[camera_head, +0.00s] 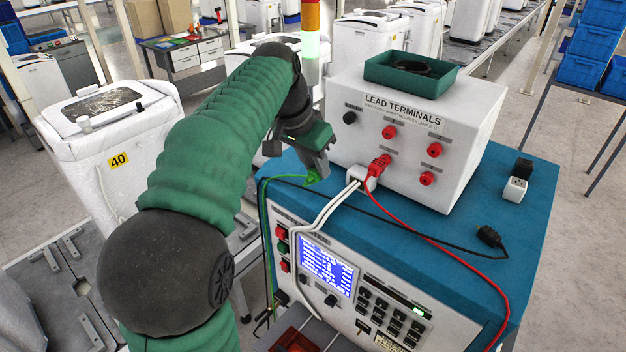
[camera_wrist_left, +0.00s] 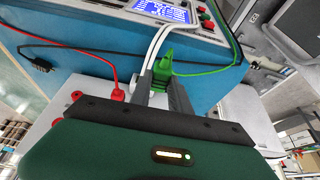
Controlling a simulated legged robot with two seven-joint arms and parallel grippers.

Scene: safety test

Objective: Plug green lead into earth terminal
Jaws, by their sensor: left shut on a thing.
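The white lead terminals box (camera_head: 455,123) stands on the blue top of a test unit. Its front has a black terminal (camera_head: 349,117) at upper left and several red terminals (camera_head: 434,150). Their small labels are unreadable, so I cannot tell which is earth. My left gripper (camera_head: 319,170) is low, left of the box front, and is shut on the green lead's plug (camera_head: 311,178). The green plug (camera_wrist_left: 164,67) also shows between the fingers (camera_wrist_left: 160,84) in the wrist view. It appears apart from the terminals. My right gripper is not in view.
A red lead's plug (camera_head: 378,165) is in a lower red terminal. White cables (camera_head: 338,197) run to a white plug beside it. A black lead (camera_head: 490,237) lies across the blue top (camera_head: 505,190). A green tray (camera_head: 411,75) sits on the box. A display (camera_head: 328,268) fronts the unit.

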